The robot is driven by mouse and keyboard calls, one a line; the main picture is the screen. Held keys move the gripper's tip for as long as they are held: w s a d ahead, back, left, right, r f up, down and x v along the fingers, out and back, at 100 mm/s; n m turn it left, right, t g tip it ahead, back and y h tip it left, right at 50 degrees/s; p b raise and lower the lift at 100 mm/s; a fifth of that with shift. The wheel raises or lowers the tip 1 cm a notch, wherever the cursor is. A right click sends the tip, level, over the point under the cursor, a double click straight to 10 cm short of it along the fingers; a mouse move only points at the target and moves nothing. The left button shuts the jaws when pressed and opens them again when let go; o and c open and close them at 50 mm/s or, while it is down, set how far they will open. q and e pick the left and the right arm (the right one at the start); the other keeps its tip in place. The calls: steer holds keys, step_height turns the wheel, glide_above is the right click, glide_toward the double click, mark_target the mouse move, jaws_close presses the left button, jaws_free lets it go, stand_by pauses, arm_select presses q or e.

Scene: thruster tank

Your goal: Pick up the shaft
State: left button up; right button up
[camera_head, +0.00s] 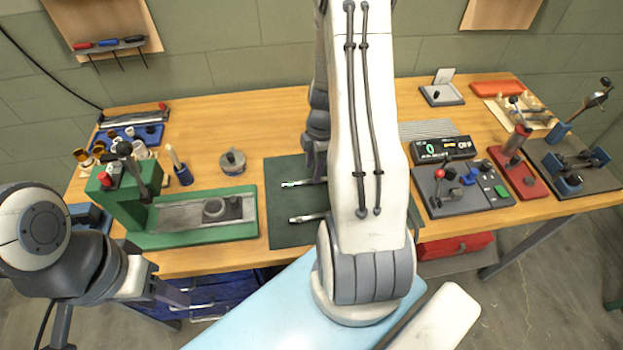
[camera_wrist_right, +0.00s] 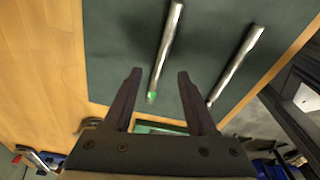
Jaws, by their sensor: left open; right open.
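Two slim metal shafts lie apart on a dark green mat (camera_head: 284,237). The far shaft (camera_head: 300,183) has a green mark near one end. The nearer shaft (camera_head: 308,218) shows no green. My right gripper (camera_head: 316,172) is over the mat by the far shaft, partly hidden by my arm. In the right wrist view, my right gripper (camera_wrist_right: 159,73) is open and empty, with the green-marked shaft (camera_wrist_right: 166,48) beyond and between its fingertips. The other shaft (camera_wrist_right: 237,62) lies to the right. My left gripper (camera_head: 170,293) is open, low in front of the table's left edge.
A green press fixture (camera_head: 190,240) stands left of the mat. Right of it are a black digital display (camera_head: 442,148), a grey control board (camera_head: 462,188) and a red stand (camera_head: 515,172). A round metal part (camera_head: 232,162) sits behind the fixture.

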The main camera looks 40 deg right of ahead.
mark_target(311, 182)
steer(key=shift+a+f, duration=0.15)
steer(key=shift+f, duration=1.6)
jaws_close()
steer(key=shift+r, duration=0.15)
